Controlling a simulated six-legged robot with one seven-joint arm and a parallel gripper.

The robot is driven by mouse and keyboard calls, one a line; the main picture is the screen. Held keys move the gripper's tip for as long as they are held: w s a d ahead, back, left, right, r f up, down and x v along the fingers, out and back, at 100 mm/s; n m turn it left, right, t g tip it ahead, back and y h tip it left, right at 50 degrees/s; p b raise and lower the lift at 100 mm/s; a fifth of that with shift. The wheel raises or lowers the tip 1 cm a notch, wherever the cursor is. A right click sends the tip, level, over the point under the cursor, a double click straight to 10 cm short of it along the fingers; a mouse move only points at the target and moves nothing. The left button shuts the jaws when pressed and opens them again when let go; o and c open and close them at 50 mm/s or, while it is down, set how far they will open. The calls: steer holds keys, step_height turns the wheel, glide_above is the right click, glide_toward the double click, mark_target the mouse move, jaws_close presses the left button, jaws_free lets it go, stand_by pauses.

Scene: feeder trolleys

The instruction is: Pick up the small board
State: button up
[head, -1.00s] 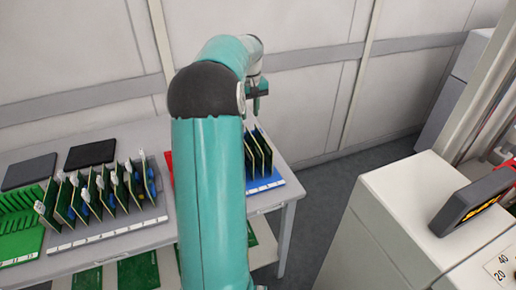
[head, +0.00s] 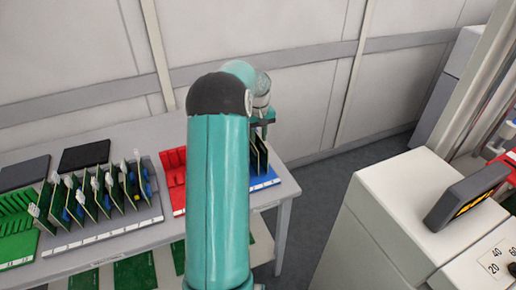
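Several upright boards (head: 105,192) stand in a grey rack (head: 100,230) on the table. More boards (head: 260,152) stand in a blue rack (head: 266,181) at the table's right end, partly hidden behind my arm. I cannot tell which one is the small board. My gripper (head: 262,126) is above the blue rack, pointing down close to the tops of the boards there. Its fingers are small and partly hidden, so I cannot tell whether they are apart or touch a board.
A red rack (head: 173,178) lies between the grey and blue racks, partly behind my arm. A green rack (head: 14,225) is at the far left, with dark flat pads (head: 84,156) behind. A white machine cabinet (head: 395,215) stands at right across a floor gap.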

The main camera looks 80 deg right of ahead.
mark_target(258, 143)
steer(key=shift+d+f, duration=0.1)
steer(key=shift+f, duration=1.5)
steer(key=shift+f, duration=0.25)
jaws_close()
